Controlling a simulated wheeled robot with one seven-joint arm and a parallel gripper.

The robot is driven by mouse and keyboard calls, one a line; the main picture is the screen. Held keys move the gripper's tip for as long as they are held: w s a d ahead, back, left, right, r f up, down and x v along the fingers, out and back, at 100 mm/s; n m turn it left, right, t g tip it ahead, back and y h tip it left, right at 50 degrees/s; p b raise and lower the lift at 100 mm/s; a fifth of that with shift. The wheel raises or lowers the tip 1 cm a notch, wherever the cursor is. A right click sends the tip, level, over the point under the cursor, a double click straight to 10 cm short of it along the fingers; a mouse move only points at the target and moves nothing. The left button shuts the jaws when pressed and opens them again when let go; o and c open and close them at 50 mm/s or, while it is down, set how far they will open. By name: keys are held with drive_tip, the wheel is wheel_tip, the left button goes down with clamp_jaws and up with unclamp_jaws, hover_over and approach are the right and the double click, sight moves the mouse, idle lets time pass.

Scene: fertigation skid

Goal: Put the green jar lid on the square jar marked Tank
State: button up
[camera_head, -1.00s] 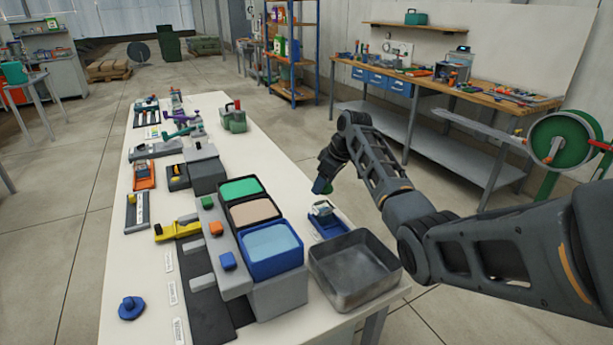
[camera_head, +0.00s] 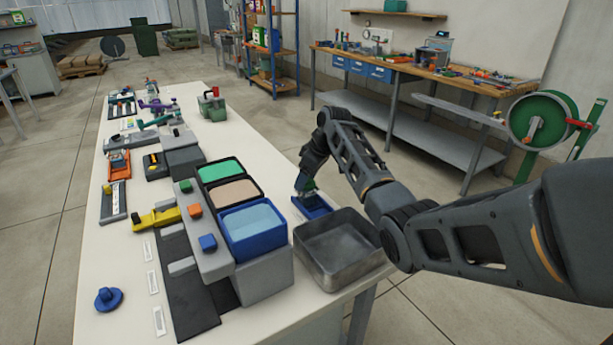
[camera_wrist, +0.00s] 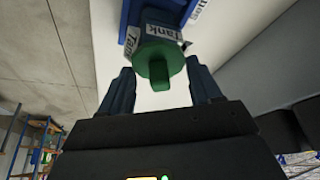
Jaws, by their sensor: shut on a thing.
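The green jar lid (camera_wrist: 153,57) is between my gripper's fingers (camera_wrist: 160,70), its knob facing the wrist camera. My gripper (camera_head: 306,182) is shut on the lid, above the blue tray (camera_head: 322,211) on the table's right side. The square jar (camera_wrist: 163,17), with white labels reading Tank, is right behind the lid in the wrist view. The lid hides part of the jar's top. I cannot tell whether the lid touches the jar or sits level on it. In the head view my gripper mostly hides lid and jar.
A grey metal pan (camera_head: 340,247) stands just in front of the blue tray. Left of it is a grey block with green, tan and blue bins (camera_head: 253,230). A blue knobbed piece (camera_head: 108,299) lies at the table's front left. The table is clear behind the tray.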

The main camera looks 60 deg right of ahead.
drive_tip(key=o, duration=1.1)
drive_tip(key=shift+r, duration=0.1)
drive_tip(key=shift+r+p, duration=3.1)
drive_tip(key=shift+r, duration=0.35)
